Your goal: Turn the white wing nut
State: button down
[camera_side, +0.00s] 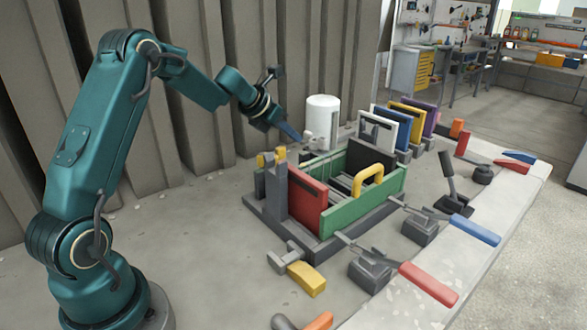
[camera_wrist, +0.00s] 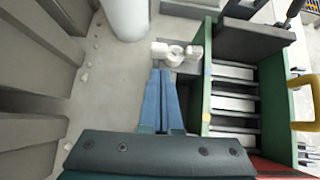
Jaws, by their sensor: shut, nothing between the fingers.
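The white wing nut (camera_wrist: 175,52) sits in the upper middle of the wrist view, beside the left wall of the green mould box (camera_wrist: 207,90). In the side view, the wing nut (camera_side: 308,137) shows as a small pale shape behind the box (camera_side: 345,215), partly hidden. My gripper (camera_wrist: 161,73) is shut and empty, its blue fingers together. In the wrist view the fingertips lie just below the wing nut's left part. In the side view my gripper (camera_side: 298,138) points down toward the nut from the left. I cannot tell whether they touch.
A white cylinder (camera_side: 322,122) stands close behind the nut. A red panel (camera_side: 307,198) and a yellow handle (camera_side: 368,178) are at the box. Coloured panels (camera_side: 398,125) stand in a rack at right. Red (camera_side: 428,284) and blue (camera_side: 475,230) clamp handles are in front. The left floor is clear.

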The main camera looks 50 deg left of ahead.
jog(key=shift+w, duration=1)
jog(key=shift+w+a+m+h, duration=0.15)
jog(key=shift+a+m+h, duration=0.15)
jog(key=shift+m+h, duration=0.4)
jog(key=shift+w+a, duration=0.15)
jog(key=shift+a, duration=0.05)
jog(key=shift+w+a, duration=0.35)
jog(key=shift+w, duration=0.55)
jog(key=shift+w+a, duration=0.35)
jog(key=shift+w, duration=0.55)
jog(key=shift+d, duration=0.15)
dwell(0.7)
